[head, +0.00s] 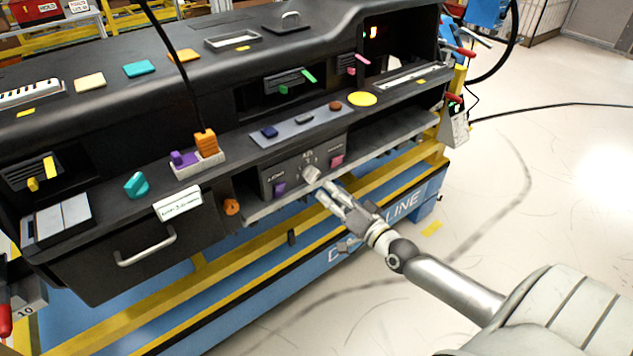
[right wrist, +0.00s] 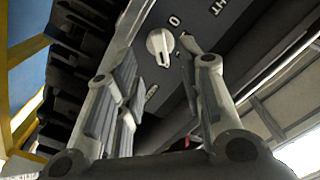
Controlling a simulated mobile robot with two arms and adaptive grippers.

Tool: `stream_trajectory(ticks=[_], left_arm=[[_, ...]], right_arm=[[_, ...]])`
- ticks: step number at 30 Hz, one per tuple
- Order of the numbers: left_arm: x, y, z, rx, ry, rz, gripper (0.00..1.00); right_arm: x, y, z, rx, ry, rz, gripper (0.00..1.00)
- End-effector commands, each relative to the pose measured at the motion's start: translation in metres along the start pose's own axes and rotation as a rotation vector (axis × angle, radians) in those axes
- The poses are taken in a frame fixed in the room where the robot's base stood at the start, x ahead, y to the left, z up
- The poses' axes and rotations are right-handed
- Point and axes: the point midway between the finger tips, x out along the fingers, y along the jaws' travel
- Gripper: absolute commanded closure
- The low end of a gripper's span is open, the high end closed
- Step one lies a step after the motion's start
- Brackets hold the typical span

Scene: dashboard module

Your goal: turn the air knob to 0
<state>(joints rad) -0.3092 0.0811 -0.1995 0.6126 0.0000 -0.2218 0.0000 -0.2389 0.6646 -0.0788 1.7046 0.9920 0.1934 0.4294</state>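The air knob (head: 311,173) is a small white knob on the dark control panel at the dashboard's lower front, with a label above it. In the right wrist view the knob (right wrist: 159,45) stands out from the panel, with a printed 0 (right wrist: 174,20) beside it. I cannot tell exactly which mark it points to. My right gripper (head: 327,192) is just below and in front of the knob. In the right wrist view its fingers are apart, with the knob showing between the tips and nothing held. Contact with the knob cannot be made out. My left gripper is out of view.
A purple button (head: 279,189) and a pink button (head: 337,161) flank the knob. A grey ledge (head: 380,145) runs below the panel. An orange knob (head: 232,207) and a drawer handle (head: 146,247) are farther left. Open floor lies to the right.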

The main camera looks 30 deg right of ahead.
Motion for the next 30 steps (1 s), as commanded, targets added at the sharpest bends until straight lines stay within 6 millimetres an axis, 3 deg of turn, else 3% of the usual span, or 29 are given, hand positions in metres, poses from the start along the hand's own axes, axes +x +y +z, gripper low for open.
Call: stream_trajectory(ticks=[6,12,25,30], left_arm=[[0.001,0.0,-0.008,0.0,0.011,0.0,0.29],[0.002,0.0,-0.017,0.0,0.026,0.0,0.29],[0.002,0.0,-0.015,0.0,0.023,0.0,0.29],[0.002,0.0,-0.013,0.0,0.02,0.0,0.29]], right_arm=[[0.036,-0.001,-0.001,0.0,0.002,-0.002,0.64],[0.055,0.0,0.001,0.0,-0.001,0.0,0.64],[0.061,0.0,0.001,-0.001,-0.002,0.001,0.64],[0.061,0.0,0.001,-0.001,-0.002,0.001,0.86]])
